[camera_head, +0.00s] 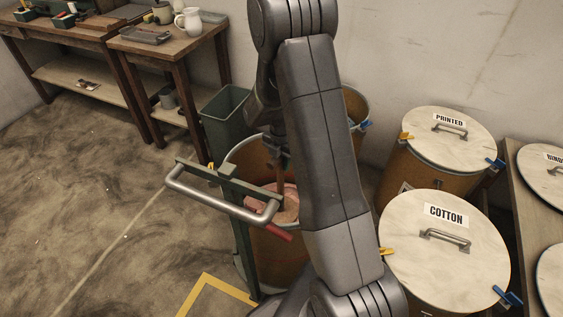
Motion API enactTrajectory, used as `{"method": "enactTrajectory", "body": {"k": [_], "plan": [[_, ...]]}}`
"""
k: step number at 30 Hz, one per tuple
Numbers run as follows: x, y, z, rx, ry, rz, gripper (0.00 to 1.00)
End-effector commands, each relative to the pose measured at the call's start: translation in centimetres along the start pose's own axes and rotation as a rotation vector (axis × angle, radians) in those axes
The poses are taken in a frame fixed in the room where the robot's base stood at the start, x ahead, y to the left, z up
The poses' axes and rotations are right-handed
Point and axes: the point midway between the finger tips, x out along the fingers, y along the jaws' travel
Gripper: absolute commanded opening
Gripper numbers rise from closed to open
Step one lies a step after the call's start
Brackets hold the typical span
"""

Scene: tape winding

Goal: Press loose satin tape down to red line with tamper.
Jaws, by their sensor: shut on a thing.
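My gripper (280,156) is partly hidden behind my own arm, above an open brown drum (275,262). It is shut on the tamper, whose wooden shaft (282,172) points down into the drum. The tamper's lower end is inside the drum, over or on pinkish tape (288,192). I cannot tell how firmly it touches. My arm covers the drum's right side. I cannot make out the red line.
A metal handle (215,201) on a green frame crosses the drum's front left. A green bin (226,115) stands behind it. Lidded drums marked PRINTED (462,150) and COTTON (410,245) stand right. Wooden tables (180,55) stand back left. Floor at left is clear.

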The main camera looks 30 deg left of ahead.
Motion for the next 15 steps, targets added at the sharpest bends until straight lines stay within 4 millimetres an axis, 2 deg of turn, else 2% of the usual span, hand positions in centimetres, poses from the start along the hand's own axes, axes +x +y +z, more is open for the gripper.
{"method": "enactTrajectory", "body": {"k": [1, 15], "plan": [[-1.2, 0.1, 0.1, 0.000, -0.002, 0.003, 0.02], [-6.4, 0.1, 0.1, -0.001, -0.003, 0.003, 0.02]]}}
